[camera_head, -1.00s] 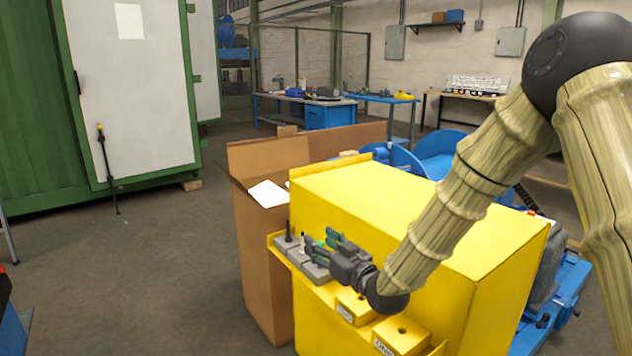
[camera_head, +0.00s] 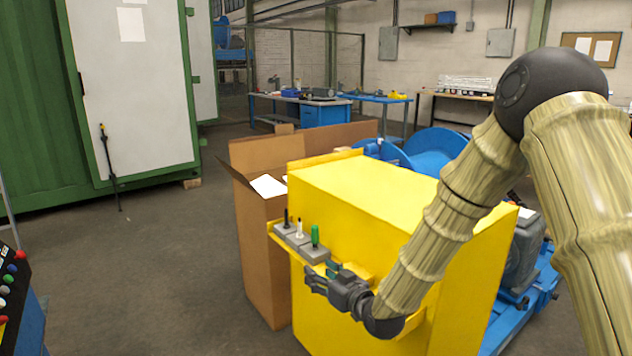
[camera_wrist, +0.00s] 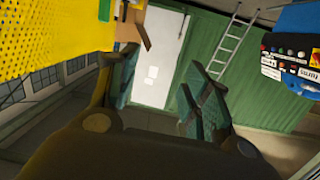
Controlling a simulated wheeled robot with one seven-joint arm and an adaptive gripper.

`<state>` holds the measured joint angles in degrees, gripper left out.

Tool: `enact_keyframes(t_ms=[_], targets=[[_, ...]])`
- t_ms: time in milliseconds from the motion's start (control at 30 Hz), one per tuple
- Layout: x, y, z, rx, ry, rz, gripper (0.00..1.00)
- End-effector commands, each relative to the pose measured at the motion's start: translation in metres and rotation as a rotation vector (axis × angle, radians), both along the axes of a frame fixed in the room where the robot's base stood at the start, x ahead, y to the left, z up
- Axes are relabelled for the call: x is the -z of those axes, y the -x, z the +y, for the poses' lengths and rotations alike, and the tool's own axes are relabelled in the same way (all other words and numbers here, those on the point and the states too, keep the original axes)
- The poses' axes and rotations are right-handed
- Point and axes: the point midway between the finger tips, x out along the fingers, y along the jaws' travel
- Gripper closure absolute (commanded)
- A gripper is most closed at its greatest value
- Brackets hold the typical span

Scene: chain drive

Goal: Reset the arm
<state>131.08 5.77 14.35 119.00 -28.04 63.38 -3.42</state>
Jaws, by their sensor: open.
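My gripper (camera_head: 318,281) is in the lower middle of the head view, just in front of the yellow cabinet (camera_head: 400,205) and its narrow ledge. Its fingers are apart with nothing between them. In the wrist view the two teal-padded fingers of my gripper (camera_wrist: 160,95) stand wide apart, with a green wall and white door behind. My arm reaches in from the right side of the head view. Grey blocks (camera_head: 300,243) on the ledge hold a black, a white and a green-handled (camera_head: 315,236) piece upright. My gripper is to the right of and below them, apart from them.
An open cardboard box (camera_head: 262,260) stands left of the cabinet. A control panel with coloured buttons (camera_head: 10,283) is at the far left, also in the wrist view (camera_wrist: 291,65). Blue machinery (camera_head: 530,290) lies at the right.

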Motion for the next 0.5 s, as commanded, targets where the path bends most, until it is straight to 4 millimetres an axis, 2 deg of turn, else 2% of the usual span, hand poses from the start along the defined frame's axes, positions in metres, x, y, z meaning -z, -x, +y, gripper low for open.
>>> enact_keyframes(t_ms=[267, 367, 500], targets=[[0.071, 0.038, -0.026, 0.057, 0.045, 0.19, 0.52], [0.109, 0.064, -0.041, 0.091, 0.072, 0.295, 0.52], [0.165, 0.115, -0.066, 0.144, 0.119, 0.471, 0.52]])
